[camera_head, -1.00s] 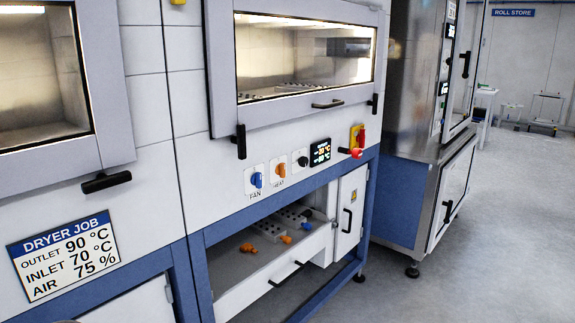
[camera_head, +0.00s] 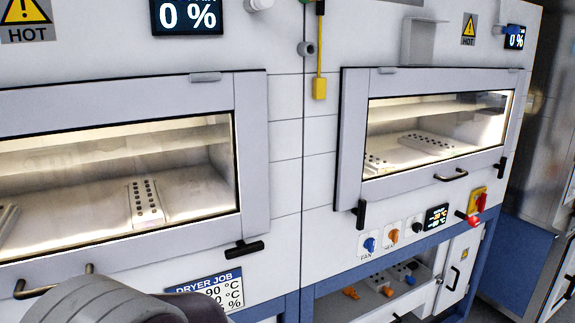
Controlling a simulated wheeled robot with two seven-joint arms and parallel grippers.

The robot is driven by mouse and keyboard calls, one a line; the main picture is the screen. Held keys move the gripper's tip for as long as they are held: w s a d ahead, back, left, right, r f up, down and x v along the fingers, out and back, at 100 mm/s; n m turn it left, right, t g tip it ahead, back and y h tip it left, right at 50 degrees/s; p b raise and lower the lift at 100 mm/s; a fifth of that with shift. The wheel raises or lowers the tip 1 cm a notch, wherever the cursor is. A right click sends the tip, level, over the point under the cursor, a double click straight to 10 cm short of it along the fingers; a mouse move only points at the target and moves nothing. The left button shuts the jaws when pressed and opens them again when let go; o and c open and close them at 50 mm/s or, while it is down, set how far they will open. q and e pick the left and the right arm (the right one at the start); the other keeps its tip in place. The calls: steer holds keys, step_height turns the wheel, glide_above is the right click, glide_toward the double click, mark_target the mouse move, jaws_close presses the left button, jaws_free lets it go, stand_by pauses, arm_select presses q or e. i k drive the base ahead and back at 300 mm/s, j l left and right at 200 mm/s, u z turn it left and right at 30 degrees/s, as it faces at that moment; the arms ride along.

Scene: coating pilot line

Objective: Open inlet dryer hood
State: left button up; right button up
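Two dryer hoods with grey frames and glass windows are in the head view, both closed. The left hood (camera_head: 252,150) has a bar handle (camera_head: 52,282) at its lower edge and a black latch (camera_head: 244,249) at its lower right corner. The right hood (camera_head: 350,140) has a bar handle (camera_head: 451,175), with black latches (camera_head: 361,213) at its lower corners. I cannot read which hood is the inlet one. A grey rounded part of my arm shows at the bottom left, covering part of the left hood's lower edge. Neither gripper's fingers are in view.
Below the right hood are a FAN knob (camera_head: 369,245), an orange knob (camera_head: 391,235), a small display (camera_head: 436,216) and a red switch (camera_head: 474,217). A DRYER JOB sign (camera_head: 205,285) is partly covered by my arm. A yellow pendant (camera_head: 319,88) hangs between the hoods.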

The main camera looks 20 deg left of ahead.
mark_target(49, 109)
steer(key=u, duration=2.2)
steer(key=i, duration=0.25)
steer(key=l+u, duration=0.05)
